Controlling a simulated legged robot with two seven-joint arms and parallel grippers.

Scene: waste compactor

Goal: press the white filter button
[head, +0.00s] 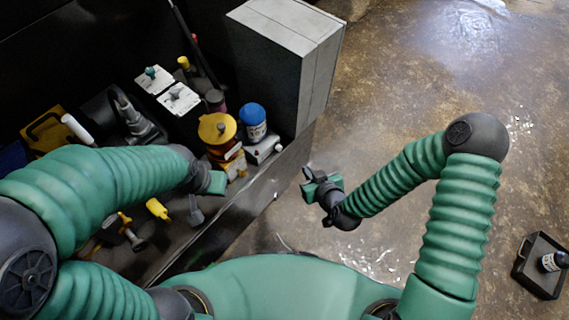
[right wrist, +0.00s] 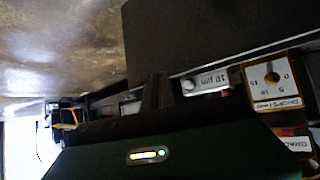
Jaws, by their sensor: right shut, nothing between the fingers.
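The white filter button (head: 278,147) is a small round knob on the end of a pale block (head: 262,150). A blue-capped filter canister (head: 252,122) stands on that block. In the right wrist view the button (right wrist: 188,85) sits beside a "10 µm" label. My right gripper (head: 307,180) is shut and empty. In the head view it is to the right of and below the button, apart from it, over the floor side of the bench edge. My left gripper (head: 216,183) is near the bench's front edge, below the yellow-topped unit; its fingers cannot be made out.
A yellow-topped dial unit (head: 217,128) stands left of the canister. A tall grey box (head: 285,50) rises behind. White switch panels (head: 178,98), a yellow-handled valve (head: 158,209) and other fittings crowd the bench. A black tray (head: 540,265) lies on the open floor at right.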

